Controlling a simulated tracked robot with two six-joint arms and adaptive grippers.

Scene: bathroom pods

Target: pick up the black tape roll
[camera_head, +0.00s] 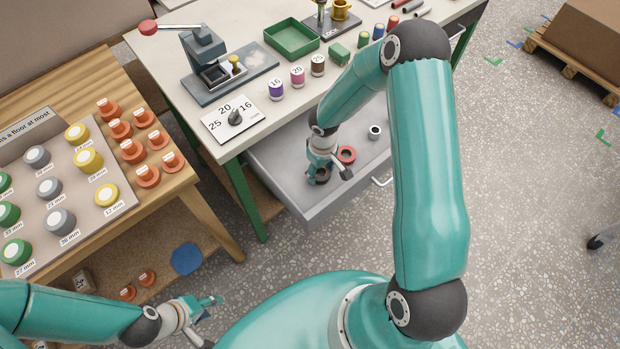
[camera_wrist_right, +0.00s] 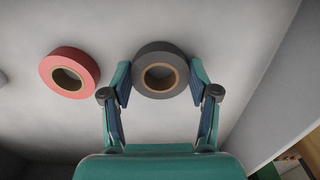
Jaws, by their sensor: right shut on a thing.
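The black tape roll (camera_wrist_right: 148,86) is a dark ring with a tan core, between the two fingers of my right gripper (camera_wrist_right: 160,76). Both fingers touch its sides. In the head view the roll (camera_head: 323,178) is partly hidden by my right gripper (camera_head: 328,170), which reaches down into the open drawer (camera_head: 292,187). I cannot tell if the roll is clear of the drawer floor. My left gripper (camera_head: 216,320) is low at the left, empty, its fingers spread apart, away from the drawer.
A red tape roll (camera_wrist_right: 70,72) lies close beside the black one and also shows in the head view (camera_head: 347,154). The drawer walls and the workbench top (camera_head: 235,135) bound the space around my right gripper.

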